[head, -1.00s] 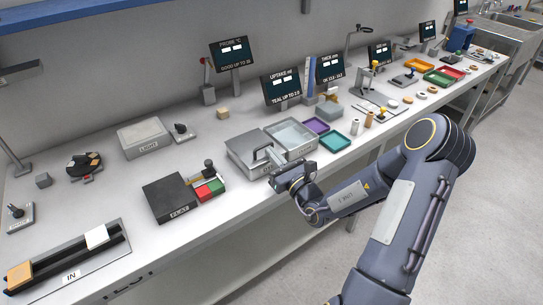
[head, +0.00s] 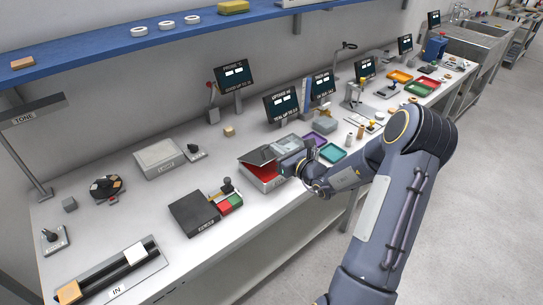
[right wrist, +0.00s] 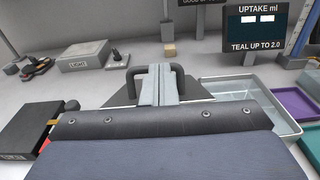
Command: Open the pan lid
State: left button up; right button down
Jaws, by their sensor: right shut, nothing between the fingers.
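The pan (head: 262,181) is a low grey metal box on the bench with a red inside. Its grey lid (head: 259,156) is tilted up, raised on the near side, and the red inside shows beneath it. My right gripper (right wrist: 155,84) is shut and empty, with its two light grey fingers together by a dark bar handle (right wrist: 178,80) in the right wrist view. In the head view my right gripper is at the lid's right side and hides part of it. Exact contact with the lid cannot be told. My left gripper is not in view.
A black box (head: 194,213) with red and green pads is to the left. Display screens (head: 281,107) stand behind. A blue shelf (head: 100,45) runs above.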

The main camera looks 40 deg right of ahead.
jog(key=shift+g, duration=0.8)
jog(key=w+r, duration=0.2)
jog(key=r, duration=0.1)
jog(key=shift+w+r+p, duration=0.15)
jog(key=shift+w+p, duration=0.25)
jog(key=w+r+b, duration=0.1)
jog(key=w+r, duration=0.2)
jog(key=w, duration=0.3)
jog(key=shift+w+a+b, duration=0.2)
jog(key=shift+a+b, duration=0.05)
jog(key=shift+b, duration=0.05)
